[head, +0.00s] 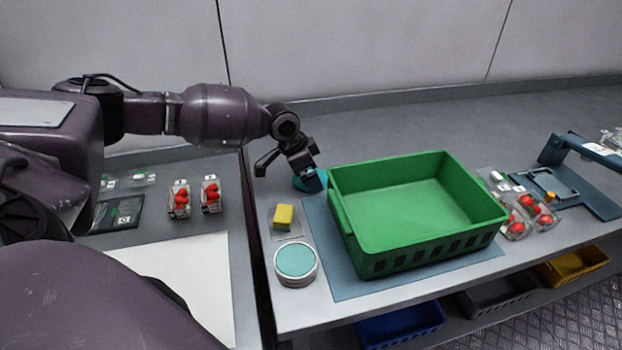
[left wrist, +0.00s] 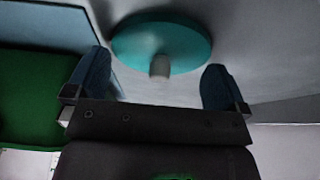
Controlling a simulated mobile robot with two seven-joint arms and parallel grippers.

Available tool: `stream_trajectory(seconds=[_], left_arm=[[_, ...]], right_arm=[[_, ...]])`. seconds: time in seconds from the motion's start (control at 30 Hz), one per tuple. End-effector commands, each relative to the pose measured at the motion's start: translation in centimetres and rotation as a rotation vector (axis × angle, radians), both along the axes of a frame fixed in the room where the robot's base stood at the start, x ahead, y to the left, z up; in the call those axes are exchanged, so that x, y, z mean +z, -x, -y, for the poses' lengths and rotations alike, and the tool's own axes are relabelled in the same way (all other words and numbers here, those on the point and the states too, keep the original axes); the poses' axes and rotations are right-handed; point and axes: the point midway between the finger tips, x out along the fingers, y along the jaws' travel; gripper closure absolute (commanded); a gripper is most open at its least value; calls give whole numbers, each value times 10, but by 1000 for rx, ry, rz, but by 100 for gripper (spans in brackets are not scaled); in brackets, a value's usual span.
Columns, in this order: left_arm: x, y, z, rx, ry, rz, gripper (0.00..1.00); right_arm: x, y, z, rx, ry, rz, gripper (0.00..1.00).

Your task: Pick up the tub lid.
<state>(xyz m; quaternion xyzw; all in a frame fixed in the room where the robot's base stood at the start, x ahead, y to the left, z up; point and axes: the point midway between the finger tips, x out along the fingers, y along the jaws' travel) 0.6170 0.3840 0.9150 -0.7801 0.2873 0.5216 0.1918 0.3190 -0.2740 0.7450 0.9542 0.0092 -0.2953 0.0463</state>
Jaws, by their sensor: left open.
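The tub lid, a teal disc with a pale knob, lies on the grey bench beside the back left corner of the green crate. In the head view the lid (head: 299,184) is partly hidden by my left gripper (head: 314,181), which is right over it. In the left wrist view the lid (left wrist: 185,45) and its knob show just beyond the gap between the open blue fingers of my left gripper (left wrist: 156,84). Nothing is between the fingers. A round tub (head: 296,264) with a teal top stands near the bench's front left. My right gripper is not in view.
The green crate (head: 350,224) stands on a blue mat (head: 345,289) close to the lid. A yellow sponge (head: 283,216) lies in front of the lid. Berry punnets (head: 540,211) are right of the crate. The bench behind the crate is clear.

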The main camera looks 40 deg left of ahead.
Motion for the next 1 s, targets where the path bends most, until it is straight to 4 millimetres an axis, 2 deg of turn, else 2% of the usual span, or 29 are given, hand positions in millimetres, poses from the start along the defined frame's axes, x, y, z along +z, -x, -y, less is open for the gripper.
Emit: stream_trajectory(seconds=[0.03, 0.23, 0.53, 0.67, 0.87, 1.0], left_arm=[[0, 0, 0, 0, 0, 0, 0], [1, 0, 0, 0, 0, 0, 30], [1, 0, 0, 0, 0, 0, 31], [7, 0, 0, -1, 0, 2, 31], [40, 0, -1, 0, 0, 5, 31], [76, -1, 0, 0, 0, 7, 31]], right_arm=[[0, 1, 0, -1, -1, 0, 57], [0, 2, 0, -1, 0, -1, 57], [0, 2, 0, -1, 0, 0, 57], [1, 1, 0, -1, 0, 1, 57], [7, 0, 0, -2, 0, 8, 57], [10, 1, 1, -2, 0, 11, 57]])
